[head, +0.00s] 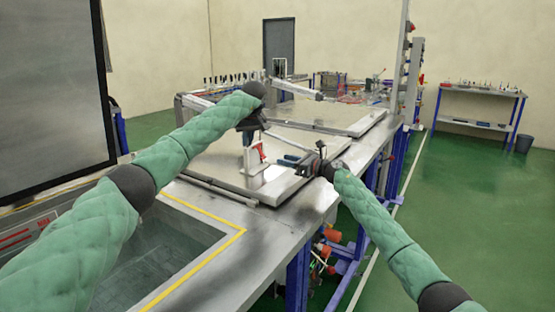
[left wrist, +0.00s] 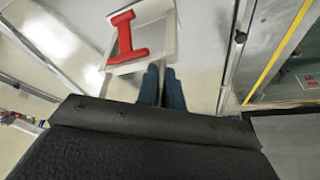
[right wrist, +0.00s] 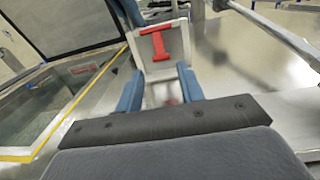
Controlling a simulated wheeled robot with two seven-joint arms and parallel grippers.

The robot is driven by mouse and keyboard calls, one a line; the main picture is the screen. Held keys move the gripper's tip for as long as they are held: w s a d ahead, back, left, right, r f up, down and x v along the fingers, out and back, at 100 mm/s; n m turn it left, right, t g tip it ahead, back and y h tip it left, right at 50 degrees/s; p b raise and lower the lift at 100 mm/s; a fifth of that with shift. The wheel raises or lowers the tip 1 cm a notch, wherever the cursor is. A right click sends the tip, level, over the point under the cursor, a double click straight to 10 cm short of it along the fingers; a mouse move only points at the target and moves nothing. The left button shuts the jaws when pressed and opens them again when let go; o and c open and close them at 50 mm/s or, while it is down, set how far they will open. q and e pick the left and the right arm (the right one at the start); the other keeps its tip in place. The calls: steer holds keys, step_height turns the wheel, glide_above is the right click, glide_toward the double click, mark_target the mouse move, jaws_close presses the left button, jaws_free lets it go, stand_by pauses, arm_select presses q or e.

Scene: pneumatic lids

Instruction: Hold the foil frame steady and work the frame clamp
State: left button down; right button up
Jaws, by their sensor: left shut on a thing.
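The foil frame, a small white frame (left wrist: 144,35), stands over the metal worktop; it also shows in the right wrist view (right wrist: 147,74). A red I-shaped piece (left wrist: 126,34), which looks like the frame clamp, lies across its upper part; it also shows in the right wrist view (right wrist: 161,46). My left gripper (head: 247,160) is shut on an edge of the frame, with its blue fingers close together. My right gripper (head: 289,161) is open, its fingers apart on either side of the frame's near part. I cannot tell whether they touch it.
A sunken basin with a yellow border (head: 196,290) lies at the front left of the worktop (head: 262,240). A flat metal panel with side rails (head: 330,117) lies farther back. A large dark screen (head: 50,90) stands at the left. Open green floor is at the right.

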stand_by(0.4)
arm_select(q)
steer(key=c, duration=1.5)
jaws_free()
steer(key=shift+o, duration=0.2)
